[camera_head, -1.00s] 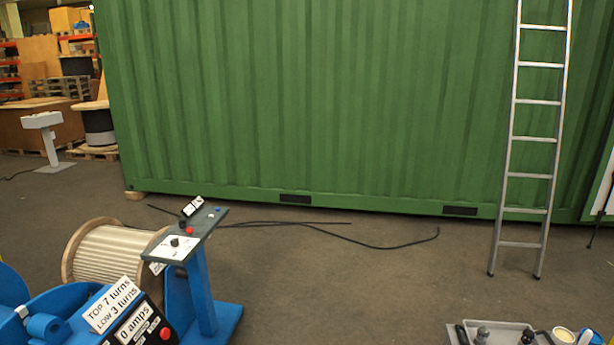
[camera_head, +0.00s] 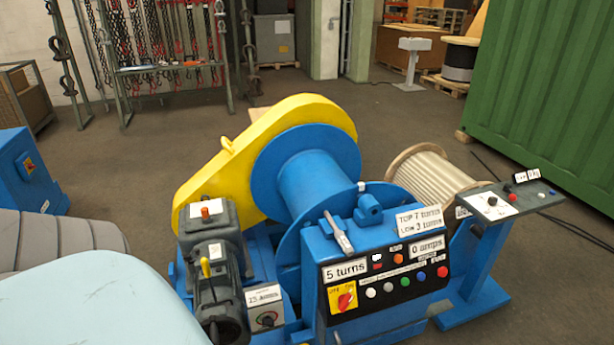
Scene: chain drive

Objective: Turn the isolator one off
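A blue winch control panel (camera_head: 388,280) stands at the lower middle. On its left end is a yellow plate with a red rotary isolator switch (camera_head: 344,298); small lettering above the knob is too small to read surely. I cannot tell from the markings which is isolator one. Neither of my grippers is in view.
A blue winch drum (camera_head: 308,175) with a yellow chain guard (camera_head: 215,170) and a grey motor (camera_head: 212,255) stand behind and left of the panel. A blue pedestal (camera_head: 475,258) with small controls is at right. A green container (camera_head: 550,95) stands behind.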

